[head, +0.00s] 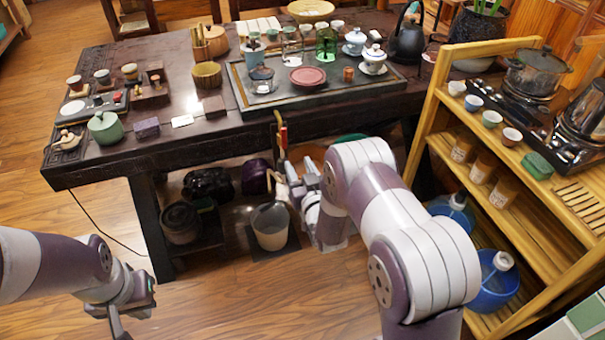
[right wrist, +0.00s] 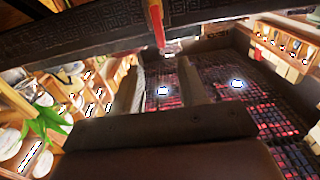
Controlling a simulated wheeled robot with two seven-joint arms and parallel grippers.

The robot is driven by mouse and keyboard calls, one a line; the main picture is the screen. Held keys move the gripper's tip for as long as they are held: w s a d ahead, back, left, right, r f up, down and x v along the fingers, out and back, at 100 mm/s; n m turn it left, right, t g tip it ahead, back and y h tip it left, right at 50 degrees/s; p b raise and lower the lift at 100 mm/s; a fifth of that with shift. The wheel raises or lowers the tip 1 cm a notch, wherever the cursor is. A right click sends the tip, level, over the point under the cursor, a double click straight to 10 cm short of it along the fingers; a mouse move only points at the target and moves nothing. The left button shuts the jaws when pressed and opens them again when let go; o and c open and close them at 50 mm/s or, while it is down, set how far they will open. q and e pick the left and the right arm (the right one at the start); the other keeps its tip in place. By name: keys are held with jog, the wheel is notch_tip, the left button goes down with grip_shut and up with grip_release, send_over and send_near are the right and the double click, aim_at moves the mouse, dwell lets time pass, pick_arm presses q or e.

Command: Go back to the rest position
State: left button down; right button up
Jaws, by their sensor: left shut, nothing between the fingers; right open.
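My left gripper (head: 117,325) is at the lower left in the head view, low over the wooden floor and apart from the table. It is shut and empty, near the bottom edge of the picture. My right gripper (head: 297,185) is in front of the dark table's front edge, partly hidden by my own arm in the head view. In the right wrist view its two fingers (right wrist: 158,85) stand apart with nothing between them. The dark tea table (head: 215,135) is behind both grippers.
A wooden shelf (head: 440,110) stands close to the right of my right arm, with cups, pots and blue-based jugs. A grey bin (head: 270,228) and dark jars are under the table. A red-handled item (head: 283,137) hangs at the table's front edge. The left floor is clear.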

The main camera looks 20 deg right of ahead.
dwell(0.4)
jog(key=s+f+g, duration=0.7)
jog(key=f+g, duration=0.1)
jog(key=f, duration=0.3)
jog(key=s+r+g, duration=0.3)
jog(key=s+g, duration=0.1)
jog(key=s, duration=0.3)
jog(key=s+r+g, duration=0.3)
jog(key=s+g, duration=0.1)
jog(key=s, duration=0.4)
jog(key=s+r+g, duration=0.2)
jog(key=s+r, duration=0.4)
jog(key=s, duration=0.1)
notch_tip(320, 180, up, 23)
jog(key=w+t+p, duration=0.1)
jog(key=p, duration=1.8)
jog(key=shift+w+a+f+p, duration=0.2)
jog(key=shift+w+a+p, duration=0.05)
jog(key=shift+a+p, duration=0.15)
